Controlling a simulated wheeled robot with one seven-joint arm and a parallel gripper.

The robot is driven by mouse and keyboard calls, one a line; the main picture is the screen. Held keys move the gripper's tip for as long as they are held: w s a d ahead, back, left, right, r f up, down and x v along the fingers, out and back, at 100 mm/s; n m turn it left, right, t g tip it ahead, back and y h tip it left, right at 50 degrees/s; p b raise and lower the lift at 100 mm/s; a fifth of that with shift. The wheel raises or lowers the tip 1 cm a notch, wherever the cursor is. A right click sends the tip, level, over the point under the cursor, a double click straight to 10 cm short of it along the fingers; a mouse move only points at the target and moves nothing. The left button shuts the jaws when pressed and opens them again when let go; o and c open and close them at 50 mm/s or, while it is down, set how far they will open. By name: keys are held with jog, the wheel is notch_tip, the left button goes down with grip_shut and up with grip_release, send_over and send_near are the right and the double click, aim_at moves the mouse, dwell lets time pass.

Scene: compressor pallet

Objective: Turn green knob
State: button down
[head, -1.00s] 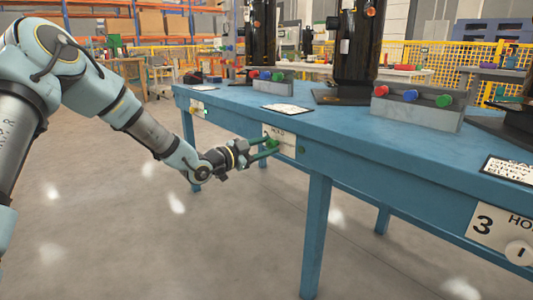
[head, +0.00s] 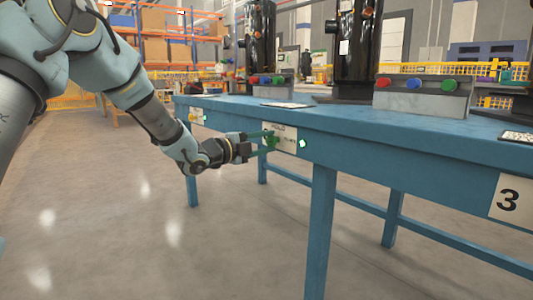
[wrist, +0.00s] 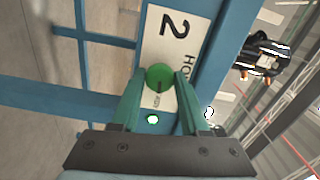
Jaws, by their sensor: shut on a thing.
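The round green knob (wrist: 160,77) sits on the white label plate (wrist: 165,35) marked 2, on the table's front apron. It has a dark line across its lower part in the wrist view. My gripper (wrist: 160,80) has its two green fingers on either side of the knob and is shut on it. In the head view my gripper (head: 270,141) reaches the same label plate (head: 285,138) from the left, and its fingers partly hide the knob. A small lamp (head: 302,144) to the right of the plate glows green.
The blue table (head: 340,150) runs across the view, with legs below. On top stand grey boxes with red, blue and green buttons (head: 420,97), and black cylinders (head: 357,45). The floor in front is clear.

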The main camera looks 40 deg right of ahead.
jog(key=shift+s+f+m+b, duration=0.1)
jog(key=shift+m+b, duration=0.5)
jog(key=shift+c, duration=2.1)
grip_release()
jog(key=shift+a, duration=0.1)
jog(key=a+p, duration=0.3)
jog(key=a, duration=0.7)
jog(key=shift+w+a, duration=0.3)
jog(key=shift+w, duration=0.1)
